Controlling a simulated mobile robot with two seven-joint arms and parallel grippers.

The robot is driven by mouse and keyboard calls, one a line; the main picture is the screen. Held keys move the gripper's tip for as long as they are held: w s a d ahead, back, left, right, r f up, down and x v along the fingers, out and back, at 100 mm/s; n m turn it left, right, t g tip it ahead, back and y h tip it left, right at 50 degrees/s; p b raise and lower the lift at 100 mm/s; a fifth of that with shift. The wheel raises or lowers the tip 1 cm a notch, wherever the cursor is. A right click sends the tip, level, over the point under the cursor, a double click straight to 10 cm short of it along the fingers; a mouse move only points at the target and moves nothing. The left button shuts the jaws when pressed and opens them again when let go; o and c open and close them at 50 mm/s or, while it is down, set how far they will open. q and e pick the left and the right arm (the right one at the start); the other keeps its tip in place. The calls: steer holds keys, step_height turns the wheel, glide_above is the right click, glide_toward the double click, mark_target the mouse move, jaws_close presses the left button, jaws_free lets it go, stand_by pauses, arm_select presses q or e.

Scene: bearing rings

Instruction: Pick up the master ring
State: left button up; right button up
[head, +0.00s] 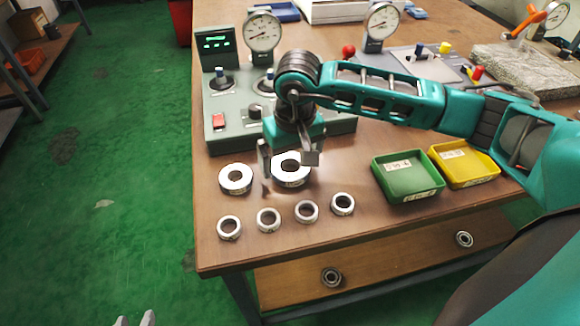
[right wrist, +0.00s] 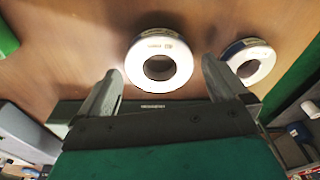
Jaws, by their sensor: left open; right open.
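Two larger white-faced rings lie flat on the table; I cannot tell from their markings which is the master ring. One ring (head: 288,183) is under my right gripper (head: 289,160). In the right wrist view this ring (right wrist: 138,72) has small print and sits between and beyond the two open fingers (right wrist: 160,88), with nothing held. The other larger ring (head: 226,180) lies to its left; in the right wrist view this ring (right wrist: 265,60) shows a blue mark and lies beyond the right finger. My left gripper (head: 134,321) shows only its fingertips, apart and empty, at the bottom edge.
Several smaller rings (head: 262,224) lie in a row nearer the front edge. A grey gauge console (head: 225,135) stands close behind the larger rings. A green bin (head: 405,178) and a yellow bin (head: 466,166) stand to the right. Two bearings (head: 331,277) lie on the lower shelf.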

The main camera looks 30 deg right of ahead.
steer(key=shift+w+f, duration=0.1)
steer(key=shift+f, duration=0.65)
steer(key=shift+c, duration=0.4)
steer(key=shift+r, duration=0.1)
steer(key=c, duration=1.3)
